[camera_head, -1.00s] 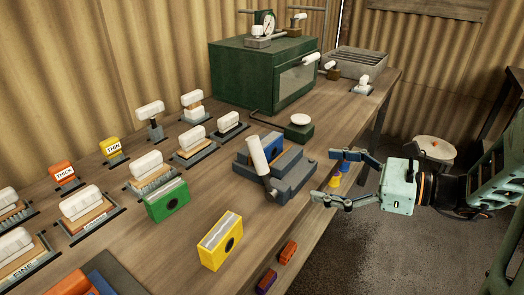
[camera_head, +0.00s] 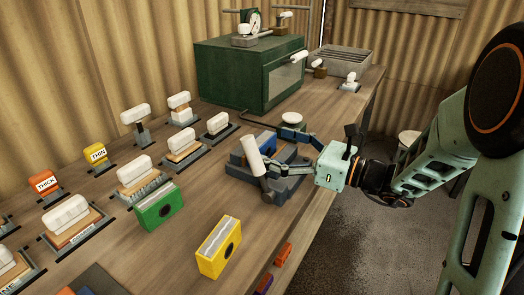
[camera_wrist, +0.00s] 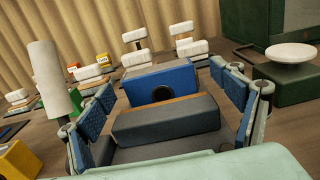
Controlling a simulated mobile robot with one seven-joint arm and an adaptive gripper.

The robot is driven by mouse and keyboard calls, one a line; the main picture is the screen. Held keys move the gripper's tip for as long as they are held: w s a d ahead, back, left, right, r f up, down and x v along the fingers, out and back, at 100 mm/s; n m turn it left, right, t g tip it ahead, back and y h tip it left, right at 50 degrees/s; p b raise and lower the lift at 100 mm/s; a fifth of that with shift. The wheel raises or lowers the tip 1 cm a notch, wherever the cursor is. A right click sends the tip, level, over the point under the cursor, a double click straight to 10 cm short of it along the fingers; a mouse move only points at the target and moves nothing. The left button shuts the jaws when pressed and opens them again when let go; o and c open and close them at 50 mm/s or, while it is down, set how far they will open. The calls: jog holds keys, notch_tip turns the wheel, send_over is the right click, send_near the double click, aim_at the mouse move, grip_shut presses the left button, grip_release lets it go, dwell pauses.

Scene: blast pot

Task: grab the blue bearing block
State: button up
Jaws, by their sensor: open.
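The blue bearing block (camera_head: 265,140) sits in a dark grey fixture (camera_head: 285,185) on the bench. In the wrist view the block (camera_wrist: 180,80) shows its front face with a dark round hole, behind the grey fixture body (camera_wrist: 165,121) and a thin orange-brown strip. My gripper (camera_head: 279,150) is open and empty at the fixture's right side. In the wrist view its blue-padded fingers (camera_wrist: 162,84) stand apart to the left and right of the block, with gaps. The block's lower part is hidden.
A white lever handle (camera_head: 253,155) rises at the fixture's left, close to one finger. A round white-topped stand (camera_head: 292,118) is near the other finger. Green (camera_head: 158,208) and yellow (camera_head: 219,247) blocks stand left and in front. A green oven (camera_head: 230,75) is behind.

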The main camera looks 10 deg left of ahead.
aim_at(268, 145)
jog(key=x, duration=0.4)
jog(key=shift+s+a+f+b, duration=0.1)
jog(key=shift+f+b, duration=0.1)
jog(key=shift+b, duration=0.2)
jog(key=shift+r, duration=0.1)
jog(key=c, duration=1.7)
